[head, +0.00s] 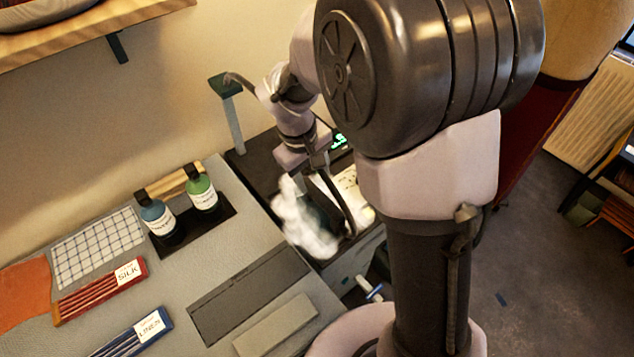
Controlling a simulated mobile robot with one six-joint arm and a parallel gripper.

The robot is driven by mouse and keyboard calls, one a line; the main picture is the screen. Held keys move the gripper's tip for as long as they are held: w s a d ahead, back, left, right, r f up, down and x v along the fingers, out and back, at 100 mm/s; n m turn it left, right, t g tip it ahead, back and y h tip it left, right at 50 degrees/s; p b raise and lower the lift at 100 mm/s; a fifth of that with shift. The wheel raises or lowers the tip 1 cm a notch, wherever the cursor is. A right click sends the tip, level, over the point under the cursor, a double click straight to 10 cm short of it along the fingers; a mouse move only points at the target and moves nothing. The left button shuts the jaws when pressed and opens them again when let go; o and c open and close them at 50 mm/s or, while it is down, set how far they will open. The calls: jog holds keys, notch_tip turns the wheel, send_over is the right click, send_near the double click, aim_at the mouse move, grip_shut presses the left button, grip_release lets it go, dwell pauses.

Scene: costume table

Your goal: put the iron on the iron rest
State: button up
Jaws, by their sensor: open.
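My gripper (325,205) points down over the dark surface at the back, centre of the head view. Its fingers are apart. A dark greenish shape, probably the iron (318,214), shows between and below the fingers, partly hidden by them and by a white, cloudy puff that looks like steam. I cannot tell if the fingers touch it. The iron rest is not clearly identifiable; a dark flat panel (243,290) lies on the grey table to the left of my gripper, and it may be the rest.
Two bottles (157,218) (202,192) stand in a dark holder left of my gripper. A green-topped post (227,95) rises behind. A grey block (276,325), a red SILK box (100,290) and a blue LINEN box (133,335) lie on the grey table (215,270).

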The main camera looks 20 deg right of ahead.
jog(key=s+r+m+t+y, duration=0.1)
jog(key=s+r+m, duration=0.15)
jog(key=r, duration=0.25)
jog(key=s+r+m, duration=0.1)
jog(key=s+r, duration=0.2)
jog(key=r, duration=0.2)
jog(key=s+a+r+m+t+y, duration=0.1)
jog(key=s+r+m+t, duration=0.1)
jog(key=s, duration=0.5)
jog(key=s+a+r+m+t+y, duration=0.2)
jog(key=s+r+m, duration=0.1)
jog(key=s, duration=0.4)
jog(key=shift+r, duration=0.5)
jog(key=shift+m, duration=0.25)
notch_tip(320, 180, down, 8)
jog(key=b, duration=0.7)
jog(key=shift+b, duration=0.3)
